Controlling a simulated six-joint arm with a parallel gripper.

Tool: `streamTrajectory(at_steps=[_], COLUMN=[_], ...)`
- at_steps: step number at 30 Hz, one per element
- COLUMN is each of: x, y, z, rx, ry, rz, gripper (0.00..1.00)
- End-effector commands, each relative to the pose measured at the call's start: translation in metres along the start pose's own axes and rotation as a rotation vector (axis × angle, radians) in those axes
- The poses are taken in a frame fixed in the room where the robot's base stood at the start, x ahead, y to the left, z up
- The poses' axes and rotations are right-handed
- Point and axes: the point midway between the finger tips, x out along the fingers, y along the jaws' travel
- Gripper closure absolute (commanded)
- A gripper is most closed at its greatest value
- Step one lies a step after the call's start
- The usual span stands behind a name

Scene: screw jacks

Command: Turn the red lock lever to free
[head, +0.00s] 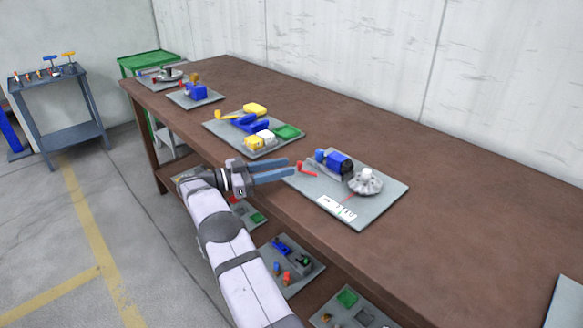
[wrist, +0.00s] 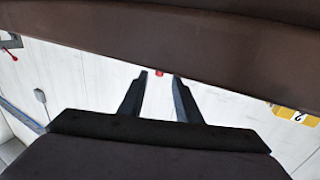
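A red lever (head: 306,168) stands at the left end of a grey plate (head: 318,190) on the brown table. The plate also carries a blue and black unit (head: 340,163) and a ribbed silver knob (head: 368,183). My gripper (head: 291,167) is at the table's front edge, its two fingers apart and pointing at the lever, with nothing between them. In the head view the tips appear just left of the lever; I cannot tell the exact gap. In the wrist view a small red thing (wrist: 160,72) shows between the fingertips; I cannot tell if it is the lever.
A plate with blue, yellow and green parts (head: 225,128) lies farther left on the table, with other plates beyond. The table right of the lever's plate is mostly clear. A lower shelf (head: 328,284) holds more plates. A grey cart (head: 68,133) stands at far left.

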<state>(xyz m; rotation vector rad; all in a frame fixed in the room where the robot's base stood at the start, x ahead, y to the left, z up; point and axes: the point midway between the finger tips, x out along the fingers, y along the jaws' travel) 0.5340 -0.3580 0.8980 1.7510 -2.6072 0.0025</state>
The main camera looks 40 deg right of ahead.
Motion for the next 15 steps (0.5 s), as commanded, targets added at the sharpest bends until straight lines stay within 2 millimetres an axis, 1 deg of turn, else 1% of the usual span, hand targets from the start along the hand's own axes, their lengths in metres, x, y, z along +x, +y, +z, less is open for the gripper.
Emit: streamTrajectory(at_steps=[1, 5, 15], x=[-0.0055, -0.0118, -0.0129], y=[-0.0002, 0.0001, 0.0002], z=[0.0009, 0.0004, -0.0007], rx=[0.001, 0.000, 0.000], ry=[0.000, -0.001, 0.000], rz=[-0.001, 0.000, 0.001], gripper=[0.69, 0.69, 0.69])
